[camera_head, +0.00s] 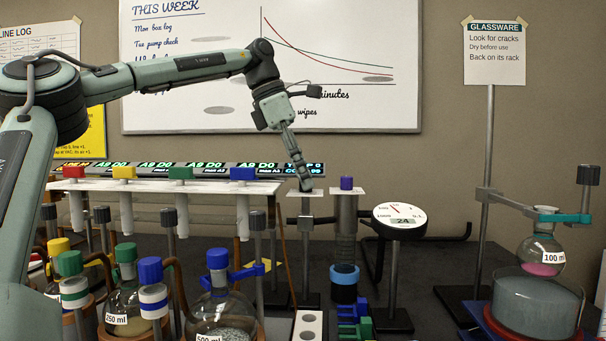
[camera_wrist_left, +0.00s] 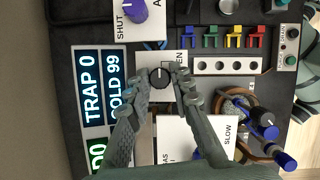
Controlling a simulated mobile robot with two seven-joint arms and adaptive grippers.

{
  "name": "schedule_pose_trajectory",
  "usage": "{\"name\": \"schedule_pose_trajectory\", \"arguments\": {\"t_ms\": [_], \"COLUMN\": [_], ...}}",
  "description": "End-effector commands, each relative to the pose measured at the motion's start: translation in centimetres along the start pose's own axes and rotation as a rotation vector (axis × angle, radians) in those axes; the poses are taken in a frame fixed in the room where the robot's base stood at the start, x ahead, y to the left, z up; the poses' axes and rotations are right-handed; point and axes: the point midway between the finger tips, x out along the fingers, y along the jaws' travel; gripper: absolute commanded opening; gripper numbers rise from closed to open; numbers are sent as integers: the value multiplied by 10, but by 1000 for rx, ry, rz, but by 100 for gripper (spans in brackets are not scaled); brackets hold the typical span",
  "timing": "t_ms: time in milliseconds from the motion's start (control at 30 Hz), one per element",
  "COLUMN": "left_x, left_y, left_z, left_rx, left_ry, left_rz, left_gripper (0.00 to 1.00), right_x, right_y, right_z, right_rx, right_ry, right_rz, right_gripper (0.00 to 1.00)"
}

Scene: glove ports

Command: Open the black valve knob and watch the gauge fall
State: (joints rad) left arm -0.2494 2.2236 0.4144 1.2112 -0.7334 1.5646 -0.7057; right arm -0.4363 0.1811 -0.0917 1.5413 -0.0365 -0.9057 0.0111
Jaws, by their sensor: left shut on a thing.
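My left gripper (camera_head: 304,184) reaches down from the upper left and is shut on the black valve knob (camera_wrist_left: 160,77). In the left wrist view the fingertips (camera_wrist_left: 162,82) stand on both sides of the knob, which has a pale pointer line. In the head view the fingers hide the knob above its small white plate (camera_head: 318,192). Part of a word ending in "EN" shows beside it. The round white gauge (camera_head: 400,212) stands to the right, with a red needle and a small display that seems to read 24. My right gripper is not in view.
A purple knob (camera_head: 346,183) on its own post is close to the right of my left gripper. A white rack with coloured knobs (camera_head: 180,173) is on the left. Flasks (camera_head: 218,310) stand in front, and a flask with pink liquid (camera_head: 541,262) hangs over a bath at right.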

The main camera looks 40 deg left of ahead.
Motion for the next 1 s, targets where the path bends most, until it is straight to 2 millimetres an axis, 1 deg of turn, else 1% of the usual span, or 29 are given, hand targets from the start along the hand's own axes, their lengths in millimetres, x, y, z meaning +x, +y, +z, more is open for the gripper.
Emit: {"name": "schedule_pose_trajectory", "arguments": {"t_ms": [233,267,400,433,767,867,1000], "left_x": [0,0,0,0,-2,-9,-30], "left_y": [0,0,0,0,0,1,0], "left_z": [-1,-1,0,0,0,0,0], "left_rx": [0,0,0,0,-1,-2,-1], "left_ry": [3,3,2,2,0,0,-1], "left_rz": [-1,-1,0,0,2,3,4], "left_gripper": [0,24,41,42,42,42,42], "right_x": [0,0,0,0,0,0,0], "right_y": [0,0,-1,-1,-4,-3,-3], "right_z": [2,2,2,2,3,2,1], "right_rx": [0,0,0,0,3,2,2], "right_ry": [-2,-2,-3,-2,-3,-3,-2], "right_rz": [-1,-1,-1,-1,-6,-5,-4], "right_gripper": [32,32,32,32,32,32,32]}}
